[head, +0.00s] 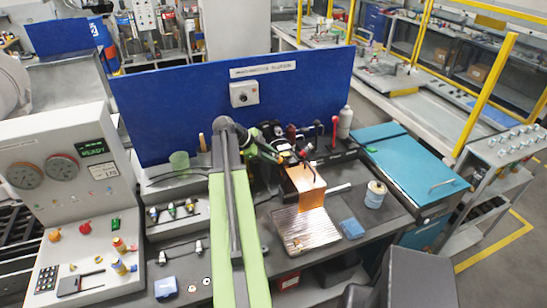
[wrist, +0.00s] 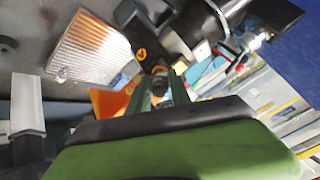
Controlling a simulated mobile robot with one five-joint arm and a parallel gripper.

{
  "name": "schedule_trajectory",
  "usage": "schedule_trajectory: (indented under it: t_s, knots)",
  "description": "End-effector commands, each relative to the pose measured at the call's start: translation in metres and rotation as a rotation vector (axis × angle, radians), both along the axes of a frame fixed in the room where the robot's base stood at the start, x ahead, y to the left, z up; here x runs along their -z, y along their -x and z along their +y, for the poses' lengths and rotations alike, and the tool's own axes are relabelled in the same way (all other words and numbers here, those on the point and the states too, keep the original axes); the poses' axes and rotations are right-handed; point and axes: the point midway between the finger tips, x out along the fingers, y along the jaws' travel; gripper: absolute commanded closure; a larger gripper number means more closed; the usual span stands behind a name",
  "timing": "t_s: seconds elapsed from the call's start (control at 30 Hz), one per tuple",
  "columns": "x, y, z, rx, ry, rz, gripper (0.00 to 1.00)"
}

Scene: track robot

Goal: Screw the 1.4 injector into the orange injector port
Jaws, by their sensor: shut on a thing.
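My gripper (wrist: 161,88) is shut on a small dark injector (wrist: 160,71), seen end-on between the fingertips in the wrist view. Its number cannot be read. A black block with an orange mark (wrist: 141,53) lies just beyond the injector tip; whether they touch cannot be told. An orange port opening cannot be made out. In the head view my arm reaches over the bench, and the gripper end is small and dark near the black fixture. An orange-copper sheet (head: 306,187) hangs at the front of that fixture; an orange piece also shows in the wrist view (wrist: 108,104).
A ribbed metal tray (head: 302,232) lies in front of the fixture, with a blue cloth (head: 352,228) and a tin can (head: 375,194) to its right. A rack with small injectors (head: 172,211) stands left of my arm. A blue panel (head: 180,100) closes the back.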

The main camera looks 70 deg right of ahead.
Motion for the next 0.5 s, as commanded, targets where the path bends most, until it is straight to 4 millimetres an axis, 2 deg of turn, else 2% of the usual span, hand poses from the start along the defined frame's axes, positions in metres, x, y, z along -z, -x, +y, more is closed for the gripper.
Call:
schedule_trajectory:
  t_s: [0.07, 0.5]
  knots:
    - [0.0001, 0.0006, 0.0001, 0.048, 0.036, -0.030, 1.00]
    - [0.0005, 0.0009, 0.0000, 0.654, 0.505, -0.412, 1.00]
